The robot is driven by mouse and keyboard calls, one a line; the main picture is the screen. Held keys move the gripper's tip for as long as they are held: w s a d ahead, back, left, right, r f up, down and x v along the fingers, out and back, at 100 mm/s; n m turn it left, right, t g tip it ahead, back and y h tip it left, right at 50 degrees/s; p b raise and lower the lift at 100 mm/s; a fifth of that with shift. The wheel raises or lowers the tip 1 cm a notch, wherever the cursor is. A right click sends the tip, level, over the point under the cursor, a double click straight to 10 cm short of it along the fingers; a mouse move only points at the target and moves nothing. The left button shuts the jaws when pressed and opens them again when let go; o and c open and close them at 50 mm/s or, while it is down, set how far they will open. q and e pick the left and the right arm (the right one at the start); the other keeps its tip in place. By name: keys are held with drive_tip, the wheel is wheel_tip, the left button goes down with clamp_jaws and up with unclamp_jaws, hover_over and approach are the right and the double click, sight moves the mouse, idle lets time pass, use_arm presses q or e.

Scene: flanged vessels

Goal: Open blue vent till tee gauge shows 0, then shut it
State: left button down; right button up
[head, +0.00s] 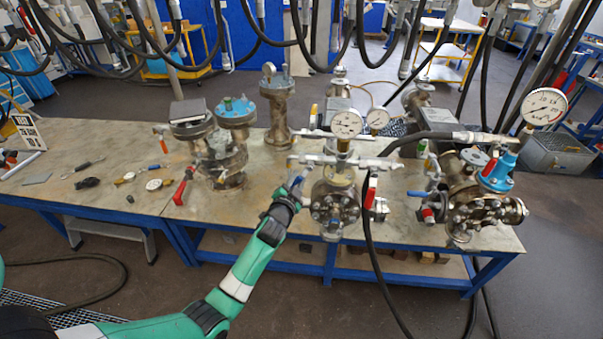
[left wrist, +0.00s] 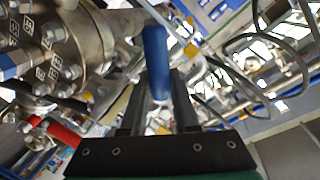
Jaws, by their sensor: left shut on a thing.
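The blue vent handle (head: 299,182) is at the left end of a metal tee manifold (head: 342,160) above the middle flanged vessel (head: 335,205). My left gripper (head: 292,192) is shut on this handle, reaching it from the front. In the left wrist view the blue handle (left wrist: 155,60) stands between the two dark fingers (left wrist: 158,105). A round white gauge (head: 346,124) stands upright on the manifold; its needle is too small to read surely. My right gripper is not in view.
A red-handled valve (head: 371,192) is right of the middle vessel. A large gauge (head: 544,108) tops the right vessel (head: 480,205). A black hose (head: 368,240) hangs over the bench front. The left bench (head: 90,165) holds small loose parts.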

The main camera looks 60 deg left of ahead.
use_arm(q)
drive_tip(key=m+p, duration=0.1)
drive_tip(key=r+m+p, duration=0.1)
drive_tip(key=s+r+m+g+p, duration=0.1)
drive_tip(key=p, duration=0.1)
drive_tip(key=shift+a+r+m, duration=0.2)
drive_tip(key=shift+a+m, duration=0.1)
drive_tip(key=shift+m, duration=0.1)
drive_tip(key=shift+s+a+r+m+g+y+p, duration=0.15)
drive_tip(key=shift+r+m+g+p, duration=0.1)
drive_tip(key=shift+m+p, duration=0.25)
drive_tip(key=shift+s+d+r+m+g+y+p, duration=0.15)
drive_tip(key=shift+r+m+p, duration=0.1)
drive_tip(key=shift+m+p, duration=0.2)
drive_tip(key=shift+a+r+m+p, duration=0.1)
drive_tip(key=shift+r+m+p, duration=0.15)
drive_tip(key=shift+m, duration=0.3)
drive_tip(key=shift+a+r+m+p, duration=0.1)
drive_tip(key=shift+r+m+p, duration=0.05)
drive_tip(key=shift+m+p, duration=0.3)
drive_tip(key=c, duration=0.7)
unclamp_jaws()
drive_tip(key=shift+o, duration=0.2)
drive_tip(key=shift+d, duration=0.1)
drive_tip(key=p+v, duration=0.1)
drive_tip(key=v, duration=1)
drive_tip(key=shift+d+p, duration=0.3)
drive_tip(key=shift+p, duration=0.05)
